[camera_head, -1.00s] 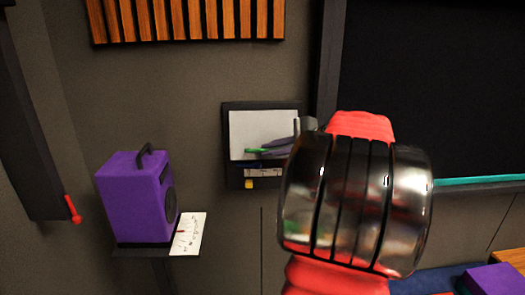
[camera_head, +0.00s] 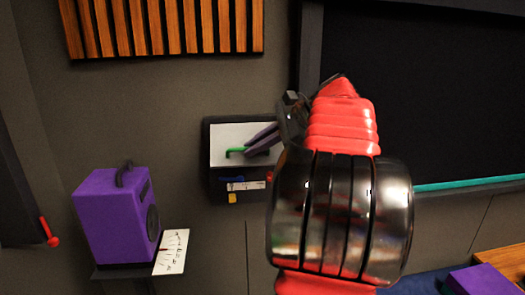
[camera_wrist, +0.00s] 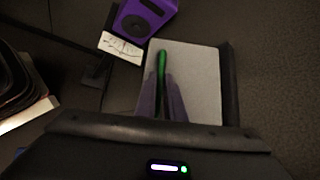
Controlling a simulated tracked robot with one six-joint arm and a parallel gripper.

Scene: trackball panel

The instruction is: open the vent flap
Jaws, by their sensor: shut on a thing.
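The vent flap looks like a pale grey-white panel (camera_head: 225,133) in a dark wall box, with a green handle (camera_head: 235,151) on its face. In the wrist view the pale panel (camera_wrist: 198,75) fills the centre right, and the green handle (camera_wrist: 162,58) stands between the fingers. My gripper (camera_head: 256,143) comes in from the right with its dark purple-grey fingers shut on the handle; the fingers also show in the wrist view (camera_wrist: 161,92). The panel's right side is hidden behind my arm in the head view. I cannot tell whether the flap is ajar.
Below the panel, the box's dark lower part (camera_head: 216,185) carries a white label and a yellow piece (camera_head: 232,198). A purple speaker (camera_head: 112,215) and a white card (camera_head: 171,252) sit on a stand at left. A red-tipped lever (camera_head: 49,232) is at far left.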

